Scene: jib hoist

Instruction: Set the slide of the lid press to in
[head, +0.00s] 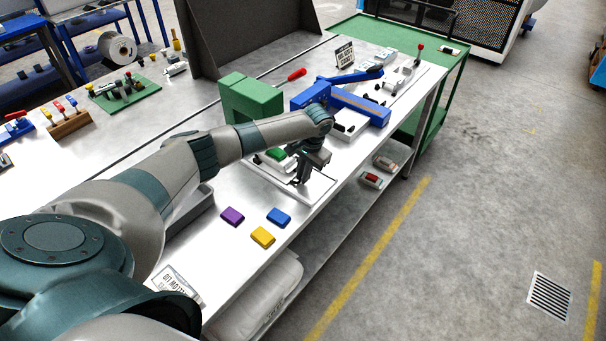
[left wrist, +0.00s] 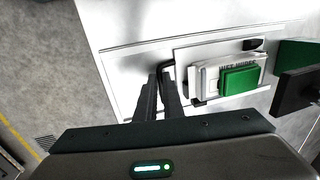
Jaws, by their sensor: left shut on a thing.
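The lid press is a green block-shaped frame (head: 250,97) on the bench; part of its green body shows at the right edge of the left wrist view (left wrist: 293,52), with a dark block (left wrist: 298,92) in front of it. Its slide is a pale plate (left wrist: 188,58) carrying a white box marked "WET WIPES" (left wrist: 205,77) with a green lid (left wrist: 242,79). The box lies outside the press, beside the dark block. My left gripper (left wrist: 160,88) is shut on the slide's dark handle (left wrist: 166,68), on the side away from the press. In the head view my left gripper (head: 303,176) partly hides the slide.
Purple (head: 232,216), yellow (head: 263,237) and blue (head: 279,217) blocks lie on the bench nearer me. A blue lever device (head: 345,100) stands beyond the press. A dark upright panel (head: 250,35) stands behind. The aisle right of the bench is clear.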

